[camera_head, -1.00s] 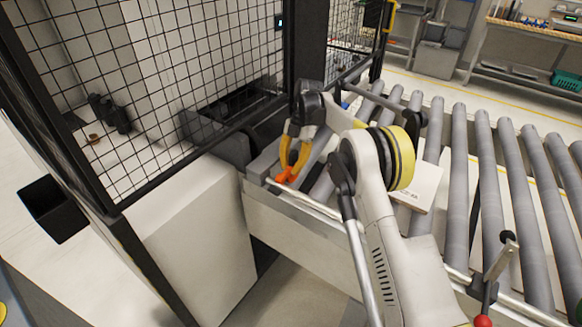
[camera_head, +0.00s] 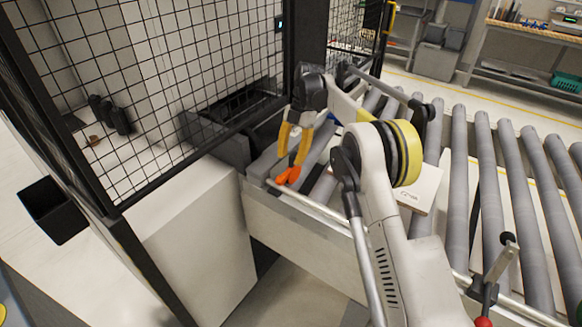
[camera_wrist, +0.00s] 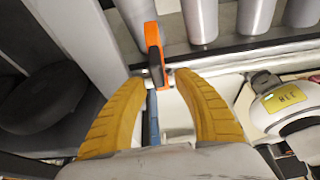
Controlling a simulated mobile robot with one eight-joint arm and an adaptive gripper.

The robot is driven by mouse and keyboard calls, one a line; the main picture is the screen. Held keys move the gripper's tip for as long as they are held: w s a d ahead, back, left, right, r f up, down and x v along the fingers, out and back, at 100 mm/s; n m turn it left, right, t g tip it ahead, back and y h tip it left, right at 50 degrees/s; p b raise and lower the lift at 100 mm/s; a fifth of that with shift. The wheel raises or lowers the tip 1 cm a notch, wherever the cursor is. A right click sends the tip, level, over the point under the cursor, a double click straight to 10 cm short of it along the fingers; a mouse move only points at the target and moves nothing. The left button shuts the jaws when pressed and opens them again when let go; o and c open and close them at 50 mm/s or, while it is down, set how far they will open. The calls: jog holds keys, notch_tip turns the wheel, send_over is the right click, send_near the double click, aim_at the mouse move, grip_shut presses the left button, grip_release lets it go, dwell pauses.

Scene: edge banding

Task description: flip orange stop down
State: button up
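The orange stop (camera_head: 288,176) is at the near left end of the roller conveyor, beside its side rail. In the wrist view the orange stop (camera_wrist: 154,45) stands just past the fingertips, with a dark piece at its lower end. My gripper (camera_head: 293,162) is over it, pointing down. The two yellow fingers of my gripper (camera_wrist: 161,76) are apart, with nothing held between them. I cannot tell whether a fingertip touches the stop.
A white panel (camera_head: 421,188) lies on the rollers (camera_head: 463,190) right of my arm. A black mesh fence (camera_head: 190,75) stands at the left, above a white cabinet (camera_head: 200,225). A red-knobbed lever (camera_head: 484,320) is at the front right.

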jog(key=shift+r, duration=2.3)
jog(key=s+d+r+m+t+h+b, duration=0.1)
jog(key=s+d+r+m+t, duration=0.25)
jog(key=s+r+m, duration=0.4)
jog(key=s+d+r+m+t+b, duration=0.2)
jog(key=s+d+r+m, duration=0.35)
jog(key=s+m, duration=0.3)
jog(key=s+d+f+m+t, duration=0.1)
jog(key=s+d+f+m, duration=0.1)
jog(key=s, duration=0.5)
jog(key=s+d+f+m+t+h+b, duration=0.1)
jog(key=s+d+f+m+t, duration=0.1)
jog(key=s+f+m, duration=0.2)
jog(key=s+d+f+m+t, duration=0.2)
jog(key=s+f+m, duration=0.2)
jog(key=s, duration=0.6)
jog(key=shift+s+m+h+b, duration=0.2)
jog(key=shift+m+h+b, duration=0.15)
jog(key=shift+m, duration=0.85)
